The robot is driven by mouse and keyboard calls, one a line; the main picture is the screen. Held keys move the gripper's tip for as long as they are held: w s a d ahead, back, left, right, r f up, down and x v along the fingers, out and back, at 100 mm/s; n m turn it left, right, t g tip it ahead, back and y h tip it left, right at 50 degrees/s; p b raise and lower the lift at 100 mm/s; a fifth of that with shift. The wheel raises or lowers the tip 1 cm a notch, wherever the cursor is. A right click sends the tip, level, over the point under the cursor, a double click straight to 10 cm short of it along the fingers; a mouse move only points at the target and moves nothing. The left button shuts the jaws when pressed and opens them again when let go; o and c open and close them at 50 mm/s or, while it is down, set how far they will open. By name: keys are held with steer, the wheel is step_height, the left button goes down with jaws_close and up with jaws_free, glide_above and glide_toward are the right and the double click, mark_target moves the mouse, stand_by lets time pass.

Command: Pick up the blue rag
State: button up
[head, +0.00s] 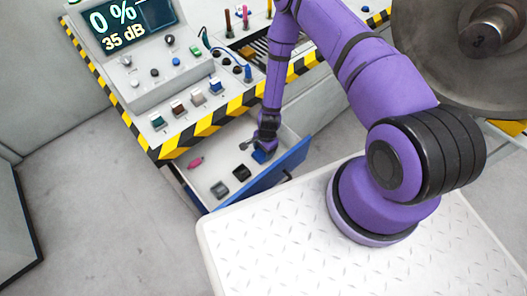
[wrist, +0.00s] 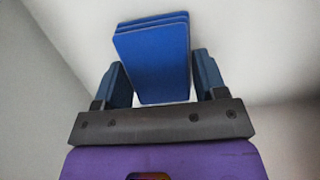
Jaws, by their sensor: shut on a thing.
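The blue rag (wrist: 152,60) is a folded, layered blue block in the wrist view, between the two fingers of my gripper (wrist: 153,85). My gripper is shut on it. In the head view my gripper (head: 264,150) reaches down into the open drawer (head: 291,160), and the blue rag (head: 260,157) shows as a small blue patch at its fingertips. I cannot tell whether the rag touches the drawer floor.
A pink item (head: 195,163), a dark block (head: 220,189) and a black block (head: 242,173) lie in the drawer. The console (head: 180,110) with several knobs and a striped edge overhangs the drawer. A large metal wheel (head: 450,50) stands at upper right.

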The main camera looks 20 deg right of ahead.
step_height(320, 180, up, 10)
stand_by(0.5)
steer(key=shift+f, duration=0.1)
